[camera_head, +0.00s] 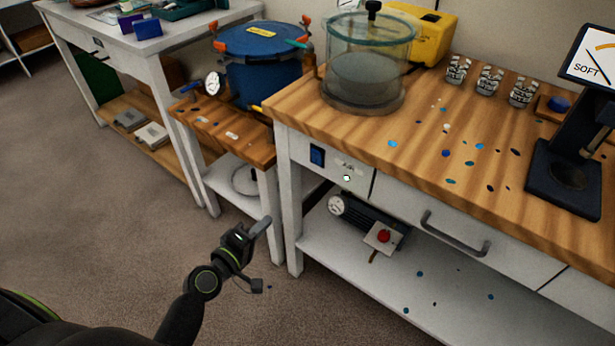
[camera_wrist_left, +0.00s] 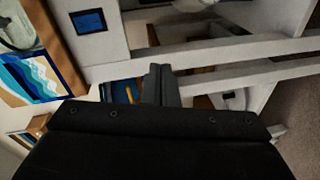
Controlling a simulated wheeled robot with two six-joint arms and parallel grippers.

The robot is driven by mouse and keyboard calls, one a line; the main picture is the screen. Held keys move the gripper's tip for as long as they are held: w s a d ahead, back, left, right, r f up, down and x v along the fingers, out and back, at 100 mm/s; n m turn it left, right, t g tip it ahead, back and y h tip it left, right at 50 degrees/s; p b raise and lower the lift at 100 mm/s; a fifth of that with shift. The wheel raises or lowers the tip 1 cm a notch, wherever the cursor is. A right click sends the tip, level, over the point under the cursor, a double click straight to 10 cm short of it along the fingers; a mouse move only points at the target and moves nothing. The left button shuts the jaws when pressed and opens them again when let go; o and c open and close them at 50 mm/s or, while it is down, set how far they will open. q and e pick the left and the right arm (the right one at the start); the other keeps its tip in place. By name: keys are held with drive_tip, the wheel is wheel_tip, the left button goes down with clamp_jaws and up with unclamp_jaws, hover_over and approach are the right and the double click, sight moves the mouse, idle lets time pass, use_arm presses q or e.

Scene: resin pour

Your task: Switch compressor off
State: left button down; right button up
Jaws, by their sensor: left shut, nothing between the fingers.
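A blue rocker switch (camera_head: 317,154) sits on the white front panel of the wooden-topped bench. In the left wrist view the blue switch (camera_wrist_left: 88,20) shows at the upper left. A dark machine (camera_head: 372,222) with a round gauge and a red knob (camera_head: 383,236) stands on the bench's lower shelf. My left gripper (camera_head: 264,227) is shut and empty, left of and below the switch and apart from it. Its closed fingers (camera_wrist_left: 162,85) also show in the left wrist view. My right gripper is not in view.
A blue pot (camera_head: 258,65) with a gauge stands on a low wooden table. A drawer handle (camera_head: 455,235) juts from the bench front. The carpet (camera_head: 110,215) at left is clear.

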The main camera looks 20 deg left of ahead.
sight(316, 154)
use_arm(q)
wheel_tip(316, 154, up, 9)
drive_tip(key=d+n+t+h+b, duration=0.1)
drive_tip(key=d+t+h, duration=0.1)
drive_tip(key=shift+s+d+r, duration=0.2)
drive_tip(key=shift+s, duration=0.15)
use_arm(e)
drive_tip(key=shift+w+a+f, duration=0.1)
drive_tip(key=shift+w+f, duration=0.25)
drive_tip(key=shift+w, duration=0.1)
use_arm(q)
drive_tip(key=shift+w, duration=0.1)
